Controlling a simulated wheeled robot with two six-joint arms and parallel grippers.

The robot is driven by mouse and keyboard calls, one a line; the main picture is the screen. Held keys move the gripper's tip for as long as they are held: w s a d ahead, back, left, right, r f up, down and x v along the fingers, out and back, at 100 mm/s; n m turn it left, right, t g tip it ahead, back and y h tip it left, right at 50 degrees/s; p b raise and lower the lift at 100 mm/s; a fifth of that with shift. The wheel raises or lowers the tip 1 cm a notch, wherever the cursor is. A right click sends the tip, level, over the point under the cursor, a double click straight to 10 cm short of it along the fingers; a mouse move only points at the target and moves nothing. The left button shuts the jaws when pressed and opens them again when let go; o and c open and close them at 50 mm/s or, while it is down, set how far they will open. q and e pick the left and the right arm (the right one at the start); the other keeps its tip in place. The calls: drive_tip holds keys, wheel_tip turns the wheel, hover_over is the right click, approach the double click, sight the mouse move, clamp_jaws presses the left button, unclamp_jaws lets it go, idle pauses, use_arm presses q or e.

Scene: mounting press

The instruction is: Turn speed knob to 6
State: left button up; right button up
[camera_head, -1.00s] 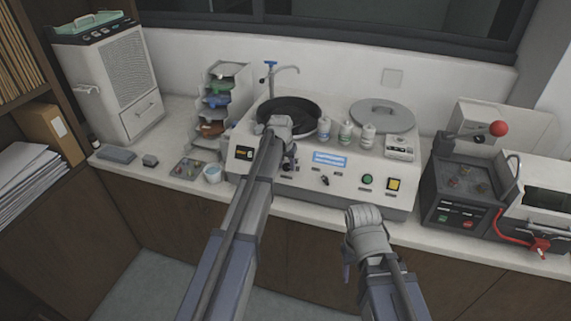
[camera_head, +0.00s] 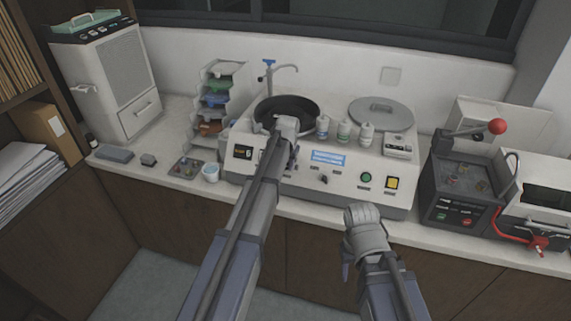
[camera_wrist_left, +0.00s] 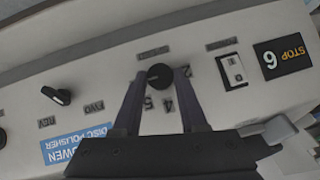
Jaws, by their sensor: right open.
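The black speed knob (camera_wrist_left: 159,76) is on the front panel of the disc polisher (camera_head: 340,196). In the left wrist view, the digits 2, 4 and 5 show beside it. My left gripper (camera_wrist_left: 160,74) has one finger on each side of the knob, close to it; whether they press on it is unclear. In the head view my left gripper (camera_head: 287,128) is at the panel and its arm hides the knob. The display (camera_head: 243,152) shows a digit that looks like 6; in the wrist view it (camera_wrist_left: 283,56) also reads STOP. My right gripper (camera_head: 362,215) is open below the panel's front.
A second black knob (camera_wrist_left: 55,95), marked REV and FWD, is beside the blue label. A green button (camera_head: 366,177) and yellow switch (camera_head: 392,183) are further right. White bottles (camera_head: 345,133) stand on top of the polisher. The mounting press (camera_head: 462,190) stands to the right.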

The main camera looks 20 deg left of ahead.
use_arm(q)
drive_tip(key=o, duration=0.5)
drive_tip(key=shift+r, duration=0.1)
drive_tip(key=p+v, duration=0.7)
drive_tip(key=shift+s+r, duration=0.1)
drive_tip(key=shift+r, duration=0.2)
drive_tip(key=shift+d, duration=0.1)
drive_tip(key=s+d+f+g+b, duration=0.1)
drive_tip(key=s+d, duration=0.4)
drive_tip(key=s, duration=0.6)
drive_tip(key=s+d+f+m+g+b, duration=0.1)
drive_tip(key=s+d+f+b, duration=0.3)
drive_tip(key=s, duration=0.7)
drive_tip(key=s+d+f+g+b, duration=0.1)
drive_tip(key=s+d+f+b, duration=0.2)
drive_tip(key=s+d, duration=0.3)
drive_tip(key=shift+s+d+f+m+g, duration=0.15)
drive_tip(key=shift+s+f, duration=0.1)
drive_tip(key=shift+s, duration=0.7)
drive_tip(key=shift+s+f+m+g, duration=0.1)
drive_tip(key=shift+s+f, duration=0.2)
drive_tip(key=shift+s, duration=0.7)
drive_tip(key=shift+s+d+f+m+g, duration=0.15)
drive_tip(key=shift+s+f, duration=0.1)
drive_tip(key=shift+s, duration=0.7)
